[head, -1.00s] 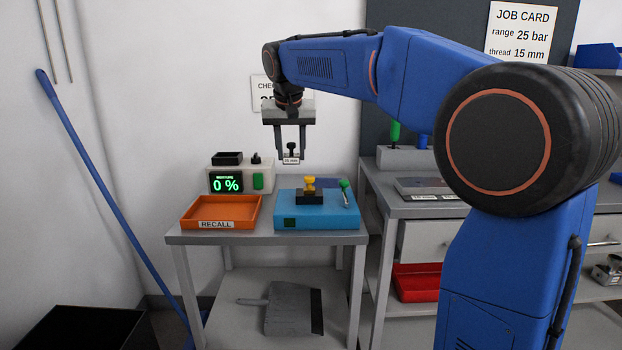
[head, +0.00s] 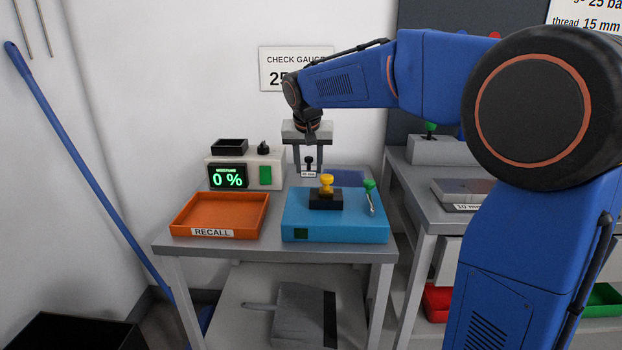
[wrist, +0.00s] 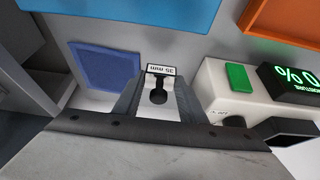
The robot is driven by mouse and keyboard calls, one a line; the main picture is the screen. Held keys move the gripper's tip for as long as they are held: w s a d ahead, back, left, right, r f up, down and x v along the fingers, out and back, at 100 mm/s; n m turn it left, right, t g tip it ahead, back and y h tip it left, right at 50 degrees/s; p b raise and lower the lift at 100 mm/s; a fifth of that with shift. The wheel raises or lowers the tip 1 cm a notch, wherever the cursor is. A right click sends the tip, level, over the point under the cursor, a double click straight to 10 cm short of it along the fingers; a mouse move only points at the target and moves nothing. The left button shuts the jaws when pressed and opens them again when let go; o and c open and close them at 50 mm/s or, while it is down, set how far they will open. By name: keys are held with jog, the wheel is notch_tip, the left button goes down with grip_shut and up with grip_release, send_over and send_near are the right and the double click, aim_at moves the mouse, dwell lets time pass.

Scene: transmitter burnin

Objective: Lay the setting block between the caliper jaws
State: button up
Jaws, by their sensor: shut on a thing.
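My gripper (head: 309,168) is shut on a small setting block (head: 309,174) with a black knob and a white label. It holds the block above the back of the small grey table, behind the blue box. In the wrist view, the block's black knob (wrist: 158,95) shows between the fingers, with the label at the far end.
The blue box (head: 335,228) carries a black block with a yellow knob (head: 326,185) and a green-tipped lever (head: 370,190). An orange RECALL tray (head: 220,215) and a 0 % meter (head: 250,170) stand left. A grey bench stands right.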

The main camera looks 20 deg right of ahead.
aim_at(309, 175)
jog(key=shift+f, duration=2.2)
jog(key=shift+f, duration=0.15)
jog(key=o, duration=1.3)
